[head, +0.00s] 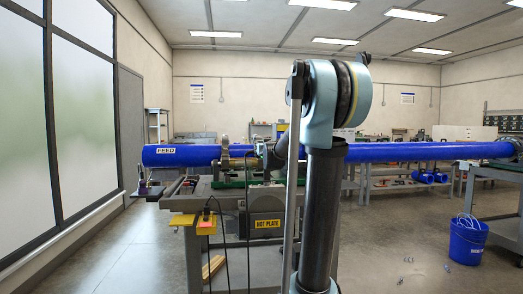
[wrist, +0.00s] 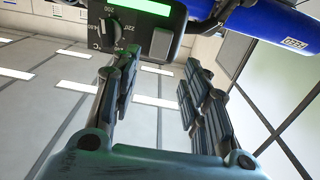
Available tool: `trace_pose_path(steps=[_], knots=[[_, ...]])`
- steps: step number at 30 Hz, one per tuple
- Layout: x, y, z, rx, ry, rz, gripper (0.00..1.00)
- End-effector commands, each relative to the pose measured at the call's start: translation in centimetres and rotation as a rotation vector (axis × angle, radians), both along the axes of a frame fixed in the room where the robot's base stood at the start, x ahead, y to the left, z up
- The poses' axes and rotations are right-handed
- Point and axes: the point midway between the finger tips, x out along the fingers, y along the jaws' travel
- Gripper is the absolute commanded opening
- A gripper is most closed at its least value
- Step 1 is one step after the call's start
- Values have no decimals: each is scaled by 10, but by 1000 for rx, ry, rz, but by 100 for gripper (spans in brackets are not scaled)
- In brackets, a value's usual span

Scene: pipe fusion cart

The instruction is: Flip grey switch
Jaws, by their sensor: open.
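The grey switch (wrist: 160,44) is a small light rectangular rocker on the face of a dark control box (wrist: 137,22) at the top of the wrist view. A black dial (wrist: 108,30) with temperature numbers sits left of it, and a lit green display is at the box's edge. My gripper (wrist: 158,75) is open and empty. Its two fingers point toward the box, one on each side of the switch in the picture. I see no contact with the switch. In the head view my arm hides the gripper, and I cannot make out the switch.
A long blue pipe (head: 400,152) runs across the cart, with a hot plate housing (head: 266,224) below it. A blue bucket (head: 468,240) stands at right. The floor between is mostly clear.

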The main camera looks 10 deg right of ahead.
Motion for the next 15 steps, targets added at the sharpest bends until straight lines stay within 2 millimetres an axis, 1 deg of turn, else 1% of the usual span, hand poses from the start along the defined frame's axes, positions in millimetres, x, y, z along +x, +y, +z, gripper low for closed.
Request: trace_pose_path(steps=[3,9,15], knots=[[16,0,0,0,0,0,42],[39,0,0,1,0,0,42],[51,0,0,0,0,0,42]])
